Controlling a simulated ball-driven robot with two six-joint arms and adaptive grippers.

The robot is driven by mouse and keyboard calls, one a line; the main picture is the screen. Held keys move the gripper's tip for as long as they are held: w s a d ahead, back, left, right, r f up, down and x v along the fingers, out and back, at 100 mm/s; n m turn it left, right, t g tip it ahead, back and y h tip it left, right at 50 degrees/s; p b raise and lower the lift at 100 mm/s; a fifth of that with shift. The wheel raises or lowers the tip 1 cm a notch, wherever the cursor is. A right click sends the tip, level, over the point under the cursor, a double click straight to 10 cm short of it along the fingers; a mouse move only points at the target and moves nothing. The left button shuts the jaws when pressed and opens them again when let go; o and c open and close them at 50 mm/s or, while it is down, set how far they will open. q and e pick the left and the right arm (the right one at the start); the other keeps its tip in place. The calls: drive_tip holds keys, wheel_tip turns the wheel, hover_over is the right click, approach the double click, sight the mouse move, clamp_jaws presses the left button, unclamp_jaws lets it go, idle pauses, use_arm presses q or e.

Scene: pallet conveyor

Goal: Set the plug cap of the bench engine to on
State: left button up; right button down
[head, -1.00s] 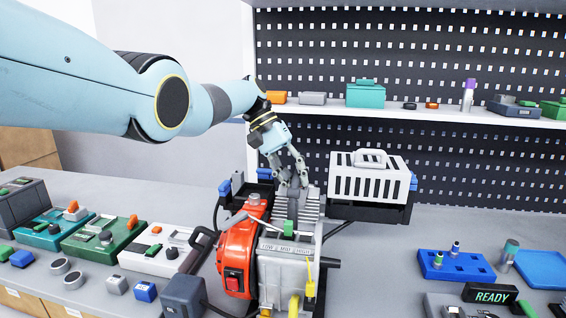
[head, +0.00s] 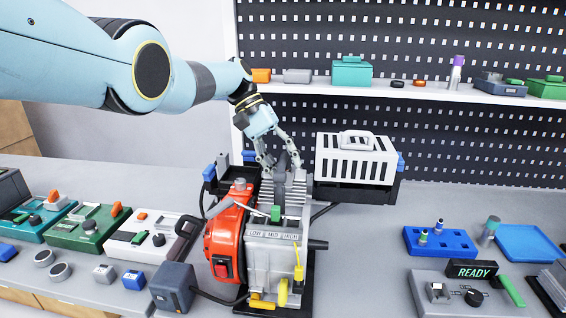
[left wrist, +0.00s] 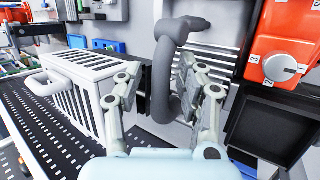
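The bench engine stands mid-bench in the head view, with a red housing (head: 225,240) and a grey finned block (head: 272,258). In the left wrist view, a dark grey elbow-shaped plug cap (left wrist: 181,29) with a thick curved lead (left wrist: 163,85) shows by the engine's fins. My left gripper (head: 278,160) is above the back of the engine's fins. In the left wrist view its two fingers (left wrist: 160,65) are apart, one on each side of the lead, with the cap just beyond the tips. I cannot tell whether they touch it. My right gripper is not in view.
Control boxes (head: 90,228) line the bench at left. A blue tray (head: 440,245) and a READY panel (head: 478,269) are at right. A shelf (head: 400,90) runs above.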

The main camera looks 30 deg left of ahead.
use_arm(q)
drive_tip(key=shift+a, duration=0.1)
drive_tip(key=v, duration=0.7)
drive_tip(key=shift+r, duration=0.15)
idle(0.5)
